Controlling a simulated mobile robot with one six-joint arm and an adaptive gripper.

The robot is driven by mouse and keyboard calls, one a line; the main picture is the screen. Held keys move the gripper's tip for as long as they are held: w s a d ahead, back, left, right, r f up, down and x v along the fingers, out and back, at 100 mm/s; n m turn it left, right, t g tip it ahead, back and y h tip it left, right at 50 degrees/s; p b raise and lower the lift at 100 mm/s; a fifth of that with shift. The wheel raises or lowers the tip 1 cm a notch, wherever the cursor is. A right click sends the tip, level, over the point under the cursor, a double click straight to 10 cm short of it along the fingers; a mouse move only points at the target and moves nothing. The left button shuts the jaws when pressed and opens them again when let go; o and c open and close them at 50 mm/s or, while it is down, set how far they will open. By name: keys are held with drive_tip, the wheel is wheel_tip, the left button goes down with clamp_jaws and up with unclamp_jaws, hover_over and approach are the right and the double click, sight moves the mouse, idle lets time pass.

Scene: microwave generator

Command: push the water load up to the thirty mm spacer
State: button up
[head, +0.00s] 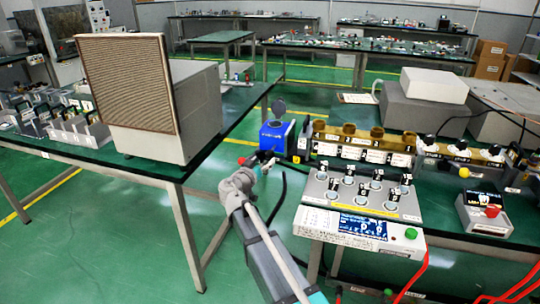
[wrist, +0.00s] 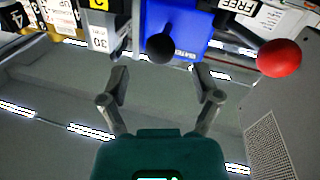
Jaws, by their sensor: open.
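The blue water load (head: 276,139) stands at the left end of the brass-coloured waveguide row in the head view, with a grey round part on top. In the wrist view its blue face (wrist: 180,25) fills the top middle, with a black knob (wrist: 161,48) in front. A part with a white "30" label (wrist: 98,38), apparently the thirty mm spacer, is left of the blue face. Whether they touch is unclear. My gripper (wrist: 160,82) is open and empty, its fingers either side of the knob's line. In the head view my gripper (head: 264,164) is just in front of the load.
A red ball knob (wrist: 279,58) is right of the load in the wrist view. The control panel (head: 362,192) lies right of my arm in the head view. A large vented box (head: 150,95) stands on the left table. The floor between the tables is open.

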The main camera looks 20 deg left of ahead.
sight(267, 156)
drive_tip(key=shift+w+d, duration=0.25)
drive_tip(key=shift+w, duration=1)
drive_tip(key=shift+w+d, duration=0.25)
drive_tip(key=shift+w, duration=1)
drive_tip(key=shift+c, duration=0.2)
clamp_jaws()
